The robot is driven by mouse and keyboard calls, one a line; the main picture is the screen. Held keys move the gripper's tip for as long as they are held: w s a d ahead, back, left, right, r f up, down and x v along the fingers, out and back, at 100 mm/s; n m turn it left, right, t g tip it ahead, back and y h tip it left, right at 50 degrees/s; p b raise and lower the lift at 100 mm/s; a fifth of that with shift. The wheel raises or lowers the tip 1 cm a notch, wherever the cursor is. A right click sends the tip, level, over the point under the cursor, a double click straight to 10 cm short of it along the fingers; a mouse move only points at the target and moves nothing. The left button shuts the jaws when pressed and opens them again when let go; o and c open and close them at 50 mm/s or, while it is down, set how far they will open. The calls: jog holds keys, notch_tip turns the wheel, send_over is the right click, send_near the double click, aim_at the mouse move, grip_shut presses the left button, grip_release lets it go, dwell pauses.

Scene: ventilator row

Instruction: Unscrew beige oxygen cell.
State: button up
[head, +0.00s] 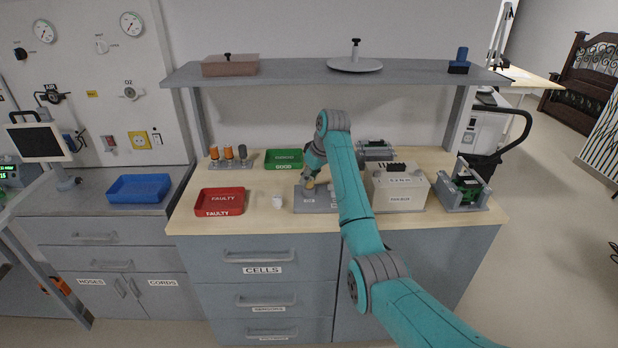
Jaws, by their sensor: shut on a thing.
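My gripper (309,181) points down over the left part of a low grey fixture (301,206) on the wooden bench. It is shut on a small beige piece, the beige oxygen cell (310,185), of which only a little shows between the fingers. The cell is at or just above the fixture's top; I cannot tell whether it is still seated. My arm hides part of the fixture's right side.
A red FAULTY tray (220,214) and a small white object (278,201) lie left of the fixture. A green GOOD tray (284,168) and a rack of orange-topped cells (231,164) stand behind. A beige box (400,190) stands right. A shelf (300,75) spans above.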

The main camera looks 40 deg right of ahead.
jog(key=n+y, duration=0.1)
jog(key=n, duration=0.2)
jog(key=n+g+y, duration=0.1)
jog(key=n, duration=0.2)
dwell(0.3)
dwell(0.3)
jog(key=o, duration=0.9)
jog(key=shift+o, duration=0.2)
jog(key=m, duration=0.2)
jog(key=m+h, duration=0.1)
jog(key=m, duration=0.2)
jog(key=shift+a+t+h, duration=0.1)
jog(key=shift+t+h, duration=0.2)
jog(key=shift+t, duration=0.1)
jog(key=m+h, duration=0.1)
jog(key=m, duration=0.3)
jog(key=shift+h, duration=0.3)
